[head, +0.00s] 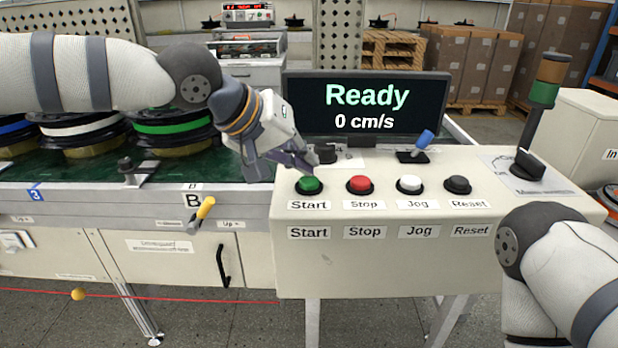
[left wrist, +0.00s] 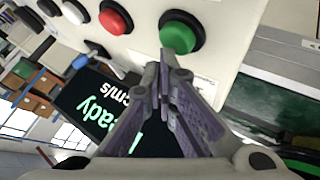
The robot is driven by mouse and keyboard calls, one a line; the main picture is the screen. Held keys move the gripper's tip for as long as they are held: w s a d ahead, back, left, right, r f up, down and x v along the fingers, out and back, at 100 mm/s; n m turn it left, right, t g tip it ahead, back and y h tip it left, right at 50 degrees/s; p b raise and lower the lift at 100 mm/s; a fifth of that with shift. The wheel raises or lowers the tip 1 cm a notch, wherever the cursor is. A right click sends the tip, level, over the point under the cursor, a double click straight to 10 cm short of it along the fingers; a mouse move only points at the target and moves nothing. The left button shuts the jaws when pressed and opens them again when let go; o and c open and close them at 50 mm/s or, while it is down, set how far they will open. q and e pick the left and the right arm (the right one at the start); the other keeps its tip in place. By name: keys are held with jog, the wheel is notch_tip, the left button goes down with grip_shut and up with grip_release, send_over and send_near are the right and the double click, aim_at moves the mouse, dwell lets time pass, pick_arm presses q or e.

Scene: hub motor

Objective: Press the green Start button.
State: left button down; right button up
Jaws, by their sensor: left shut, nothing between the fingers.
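The green Start button (head: 309,185) is the leftmost of the buttons on top of the cream control box. My left gripper (head: 312,165) is shut and empty, its fingertips just behind and above the Start button in the head view. In the left wrist view the shut fingertips (left wrist: 172,58) point at the near edge of the green button (left wrist: 178,36). I cannot tell whether they touch it. The screen (head: 366,108) behind reads "Ready" and "0 cm/s". My right arm is in the head view at the lower right, but its gripper is out of view.
The red Stop button (head: 360,184), white Jog button (head: 410,184) and black Reset button (head: 457,184) sit to the right of Start. A blue-topped lever (head: 424,140) and a black rotary knob (head: 530,165) stand behind. A conveyor (head: 60,197) with wheel-like parts is at left.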

aim_at(305, 177)
pick_arm(q)
jog(key=shift+f, duration=0.6)
dwell(0.6)
dwell(0.3)
jog(key=shift+r, duration=1.05)
jog(key=shift+r+p, duration=0.35)
jog(key=shift+r, duration=2.15)
